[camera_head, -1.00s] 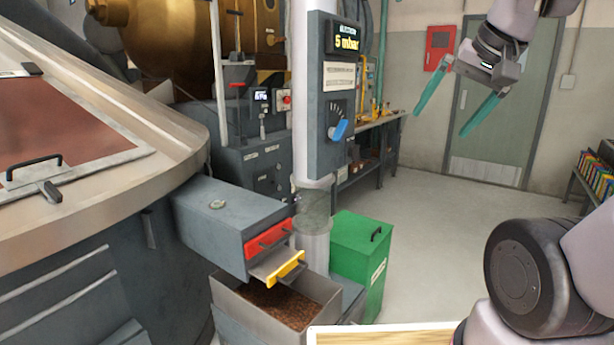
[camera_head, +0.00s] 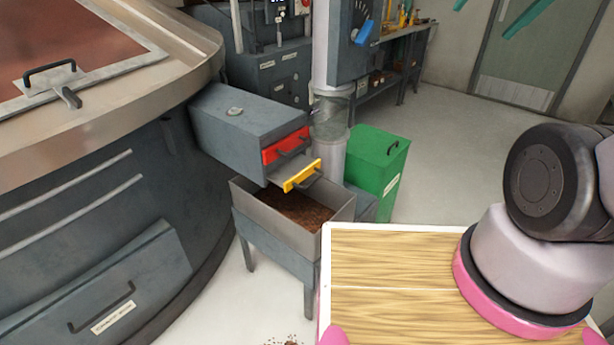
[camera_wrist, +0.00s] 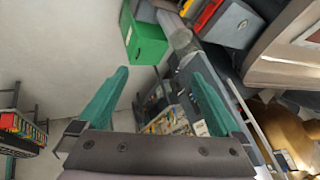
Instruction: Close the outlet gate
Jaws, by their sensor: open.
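A grey outlet box (camera_head: 245,125) juts from the large round vessel. I cannot tell from labels which one is the outlet gate. My gripper (camera_head: 483,20) has teal fingers, cut off at the top right of the head view. In the wrist view my gripper (camera_wrist: 158,65) is open and empty, apart from the box; the red panel (camera_wrist: 208,13) shows near the top.
My wood-topped base fills the lower right. A workbench (camera_head: 405,45) stands at the back. Floor (camera_head: 450,150) between bin and door is clear.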

